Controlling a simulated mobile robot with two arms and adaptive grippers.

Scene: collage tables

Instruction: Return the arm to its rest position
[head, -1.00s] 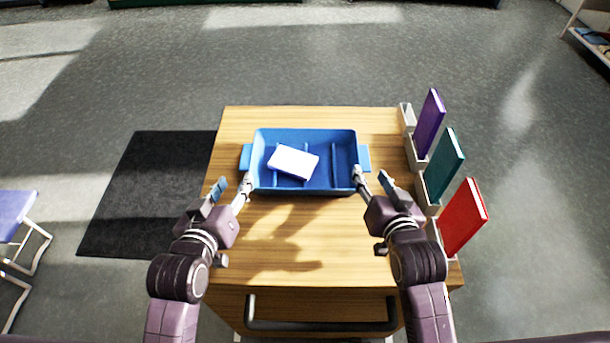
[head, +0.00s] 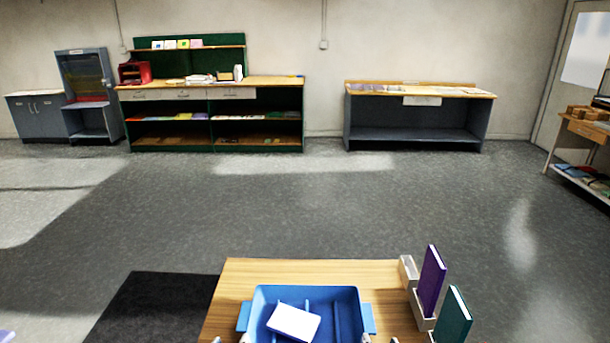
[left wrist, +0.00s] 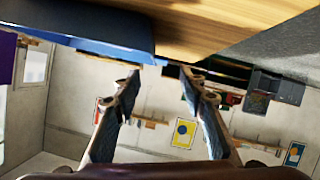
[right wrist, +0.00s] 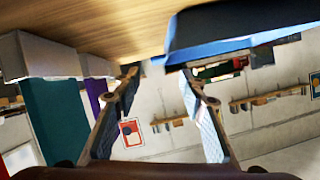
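The blue tray (head: 345,294) sits on the wooden table (head: 240,272) at the bottom of the head view, with a white book (head: 293,322) lying tilted inside. Its blue side also shows in the left wrist view (left wrist: 90,42) and the right wrist view (right wrist: 215,42). My left gripper (left wrist: 160,78) is open and empty near the tray's left end. My right gripper (right wrist: 160,74) is open and empty near its right end. In the head view only slivers of fingertips show at the bottom edge; the arms are out of frame.
A purple book (head: 430,280) and a teal book (head: 453,316) stand in pale holders along the table's right edge. A dark mat (head: 150,305) lies left. Open floor separates the table from a green shelf unit (head: 208,105) and a low bench (head: 418,93) by the wall.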

